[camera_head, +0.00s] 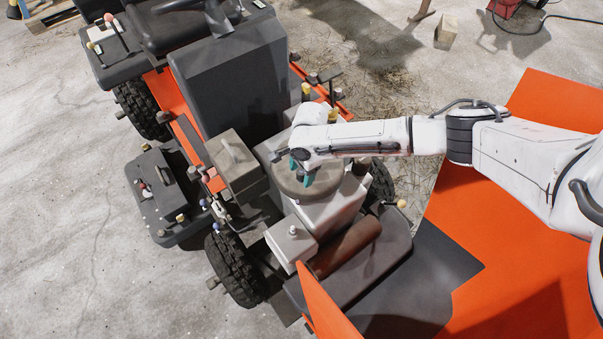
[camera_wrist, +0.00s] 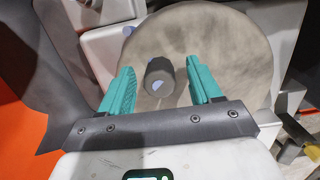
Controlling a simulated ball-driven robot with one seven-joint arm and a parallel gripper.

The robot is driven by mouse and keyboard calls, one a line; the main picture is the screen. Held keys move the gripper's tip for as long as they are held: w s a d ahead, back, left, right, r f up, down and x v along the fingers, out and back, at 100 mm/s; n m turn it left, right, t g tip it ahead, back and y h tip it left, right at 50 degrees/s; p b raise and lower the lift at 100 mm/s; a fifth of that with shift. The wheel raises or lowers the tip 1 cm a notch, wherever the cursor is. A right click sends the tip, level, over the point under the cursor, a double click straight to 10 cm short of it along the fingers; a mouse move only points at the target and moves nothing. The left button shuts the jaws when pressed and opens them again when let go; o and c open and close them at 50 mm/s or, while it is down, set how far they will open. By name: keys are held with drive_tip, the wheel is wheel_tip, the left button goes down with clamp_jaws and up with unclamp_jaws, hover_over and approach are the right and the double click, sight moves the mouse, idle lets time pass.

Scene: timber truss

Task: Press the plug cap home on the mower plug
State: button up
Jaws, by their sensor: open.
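The mower (camera_head: 240,80) stands with its engine (camera_head: 325,210) exposed. My gripper (camera_head: 300,173) is over the engine's round grey-brown top in the head view. In the wrist view my gripper (camera_wrist: 160,68) is open, its two teal fingers apart. A short dark cylinder (camera_wrist: 160,78) with a pale blue face lies between the fingers in that view, with a gap on each side. It is in front of the round top (camera_wrist: 222,50). I cannot tell if this cylinder is the plug cap, or how high it is above the top. I cannot make out the plug.
A grey box with a handle (camera_head: 234,160) is left of the engine, and a small pale box (camera_head: 291,240) is in front. A brown cylinder (camera_head: 345,248) lies beside it. The orange hood panel (camera_head: 490,200) spreads to the right. Bare concrete (camera_head: 60,230) is at the left.

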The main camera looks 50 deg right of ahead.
drive_tip(key=shift+c, duration=0.5)
drive_tip(key=c, duration=1)
drive_tip(key=shift+o, duration=0.2)
wheel_tip(320, 180, up, 10)
drive_tip(key=shift+r, duration=0.1)
drive_tip(key=o, duration=0.4)
clamp_jaws()
unclamp_jaws()
clamp_jaws()
